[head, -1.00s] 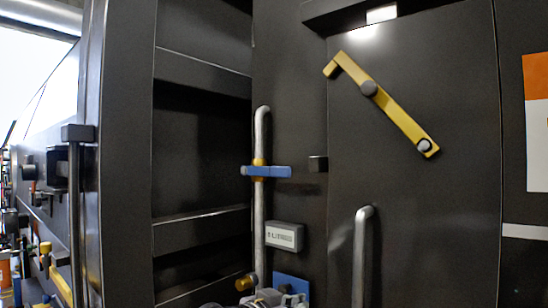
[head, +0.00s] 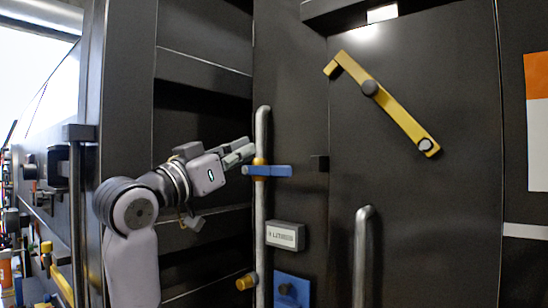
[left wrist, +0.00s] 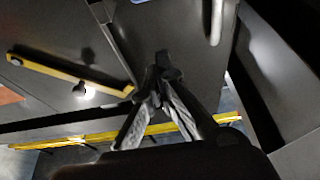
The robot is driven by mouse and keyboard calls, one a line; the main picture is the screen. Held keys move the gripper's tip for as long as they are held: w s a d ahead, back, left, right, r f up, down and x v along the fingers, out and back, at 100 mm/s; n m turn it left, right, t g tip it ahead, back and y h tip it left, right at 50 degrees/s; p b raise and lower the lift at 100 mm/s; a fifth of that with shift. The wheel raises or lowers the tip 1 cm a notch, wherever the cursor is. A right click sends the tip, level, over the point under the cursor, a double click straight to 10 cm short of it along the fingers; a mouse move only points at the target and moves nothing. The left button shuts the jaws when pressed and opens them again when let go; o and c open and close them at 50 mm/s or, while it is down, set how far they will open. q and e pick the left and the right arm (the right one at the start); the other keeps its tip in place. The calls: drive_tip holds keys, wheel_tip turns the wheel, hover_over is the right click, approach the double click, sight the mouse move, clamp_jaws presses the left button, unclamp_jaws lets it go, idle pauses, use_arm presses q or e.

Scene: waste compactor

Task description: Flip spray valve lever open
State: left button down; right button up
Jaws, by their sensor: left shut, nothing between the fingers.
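The spray valve lever is a blue handle (head: 268,171) on a brass-coloured valve body, on a vertical grey pipe (head: 262,220). The lever lies roughly horizontal, across the pipe. My left gripper (head: 247,149) is just above and left of the lever in the head view, with its fingertips close to the pipe. I cannot tell whether it touches the lever or pipe. Its fingers are shut and empty; they also show together in the left wrist view (left wrist: 156,97). I cannot make out the lever clearly in the left wrist view. My right gripper is not in view.
A labelled grey box (head: 285,236) and a brass fitting (head: 246,282) are below the lever. A yellow latch bar (head: 385,105) and a grey handle (head: 363,255) are on the dark panel further right.

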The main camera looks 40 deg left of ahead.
use_arm(q)
wheel_tip(320, 180, up, 4)
drive_tip(key=p, duration=0.6)
hover_over(265, 171)
drive_tip(key=s+d, duration=0.3)
drive_tip(key=d, duration=0.2)
drive_tip(key=f, duration=0.3)
drive_tip(key=f+p, duration=0.1)
drive_tip(key=shift+a+f, duration=0.25)
drive_tip(key=shift+f, duration=0.1)
drive_tip(key=shift+f, duration=0.1)
